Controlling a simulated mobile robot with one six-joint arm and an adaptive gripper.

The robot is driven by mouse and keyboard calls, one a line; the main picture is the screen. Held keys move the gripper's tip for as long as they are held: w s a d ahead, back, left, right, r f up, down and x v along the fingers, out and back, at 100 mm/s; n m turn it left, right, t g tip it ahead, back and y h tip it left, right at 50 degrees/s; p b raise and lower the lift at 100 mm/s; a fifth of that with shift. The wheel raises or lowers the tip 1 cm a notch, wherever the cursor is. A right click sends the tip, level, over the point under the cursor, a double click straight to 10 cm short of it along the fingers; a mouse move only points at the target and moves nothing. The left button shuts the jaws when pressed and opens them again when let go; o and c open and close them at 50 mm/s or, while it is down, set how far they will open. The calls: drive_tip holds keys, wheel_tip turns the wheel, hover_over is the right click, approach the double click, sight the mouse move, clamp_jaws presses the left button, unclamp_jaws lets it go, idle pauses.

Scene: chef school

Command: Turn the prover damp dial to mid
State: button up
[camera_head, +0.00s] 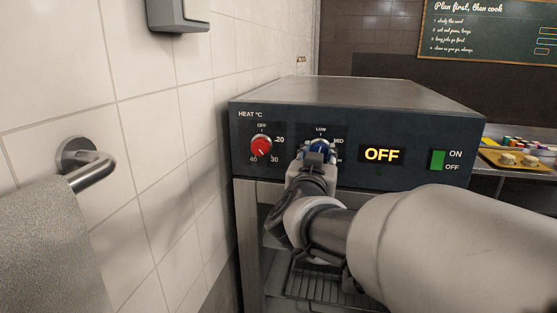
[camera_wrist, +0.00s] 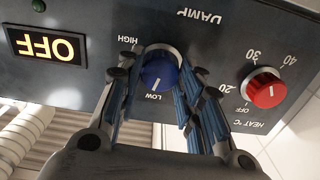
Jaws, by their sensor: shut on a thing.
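The prover's dark control panel (camera_head: 350,180) faces me. Its blue damp dial (camera_wrist: 160,68) carries a white mark that points at or close to LOW in the wrist view, where the panel appears upside down. MID shows beside the dial in the head view; in the wrist view a finger hides it. My gripper (camera_wrist: 158,76) is shut on the blue dial, with one finger on each side. In the head view my gripper (camera_head: 318,155) covers most of the dial (camera_head: 320,145).
The red heat dial (camera_head: 261,146) sits to the left of the damp dial. The display (camera_head: 382,155) reads OFF, and a green switch (camera_head: 438,160) is farther right. A towel rail (camera_head: 92,175) and tiled wall lie left. A tray (camera_head: 495,162) stands at the right.

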drive_tip(key=shift+m+b, duration=2.3)
drive_tip(key=shift+m, duration=2.3)
drive_tip(key=o, duration=1.1)
drive_tip(key=shift+c, duration=0.2)
drive_tip(key=v, duration=1.2)
